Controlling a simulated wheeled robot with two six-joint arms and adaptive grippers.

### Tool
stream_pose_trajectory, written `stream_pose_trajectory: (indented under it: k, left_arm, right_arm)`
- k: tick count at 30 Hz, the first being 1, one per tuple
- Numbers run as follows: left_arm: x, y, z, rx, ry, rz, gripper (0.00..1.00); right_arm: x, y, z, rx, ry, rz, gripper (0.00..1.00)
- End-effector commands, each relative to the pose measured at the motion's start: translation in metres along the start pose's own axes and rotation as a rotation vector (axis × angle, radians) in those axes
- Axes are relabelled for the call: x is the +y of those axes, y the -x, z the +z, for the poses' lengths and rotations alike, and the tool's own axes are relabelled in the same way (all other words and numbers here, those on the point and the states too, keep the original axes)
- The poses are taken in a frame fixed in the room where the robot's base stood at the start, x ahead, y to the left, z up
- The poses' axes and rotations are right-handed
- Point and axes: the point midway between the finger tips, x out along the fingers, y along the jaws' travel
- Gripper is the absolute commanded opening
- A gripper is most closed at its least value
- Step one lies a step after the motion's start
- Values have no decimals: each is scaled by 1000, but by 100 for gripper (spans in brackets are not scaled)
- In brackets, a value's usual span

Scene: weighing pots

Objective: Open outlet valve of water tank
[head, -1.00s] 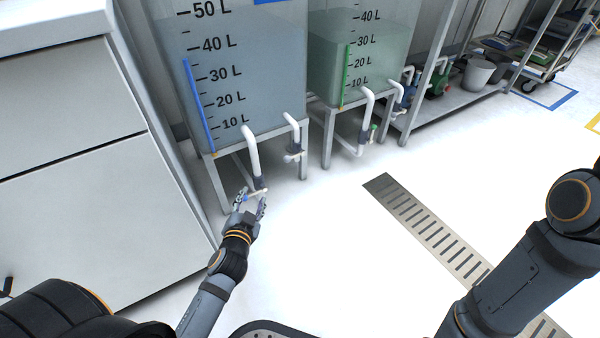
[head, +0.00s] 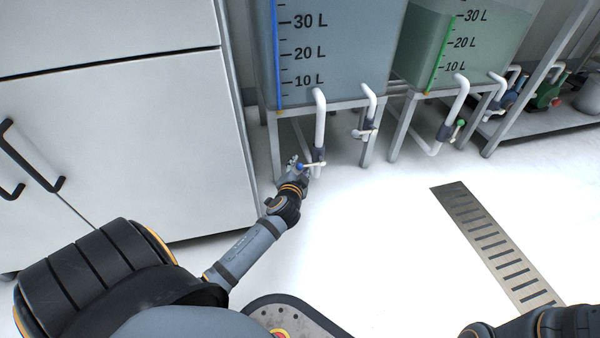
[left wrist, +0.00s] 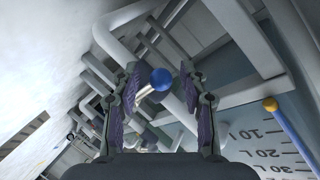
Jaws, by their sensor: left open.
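The water tank (head: 335,45) with a blue level strip stands on a metal frame left of a second, greenish tank. Its white outlet pipe (head: 320,118) comes down to a valve with a light handle ending in a blue ball knob (head: 301,167). My left gripper (head: 295,170) is at this handle, low in front of the tank frame. In the left wrist view the blue knob (left wrist: 161,80) and pale handle show between the two spread fingers, with gaps at both sides of the knob. My right arm shows at the lower right, its gripper out of view.
A white cabinet (head: 120,120) stands close on the left. The greenish tank (head: 460,45) has a pipe with a green-knobbed valve (head: 460,123). A floor drain grate (head: 490,235) lies at right. The floor between is clear.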

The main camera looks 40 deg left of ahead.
Motion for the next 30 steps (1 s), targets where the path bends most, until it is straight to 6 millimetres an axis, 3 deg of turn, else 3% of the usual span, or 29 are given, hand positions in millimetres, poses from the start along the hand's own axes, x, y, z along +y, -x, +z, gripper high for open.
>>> stream_pose_trajectory:
  k: [3, 11, 21, 30]
  left_arm:
    - [0, -9, 1, 0, -1, -1, 44]
    - [-1, -10, 0, 0, 0, 0, 44]
    - [-1, -10, 0, 0, 0, 0, 0]
    - [-1, -9, -1, 0, 1, 0, 0]
  right_arm:
    - [1, 6, -2, 0, 1, 0, 0]
    - [1, 5, -2, 0, 1, 0, 0]
    - [1, 5, -2, 0, 0, 0, 0]
    - [1, 5, -2, 0, 0, 0, 0]
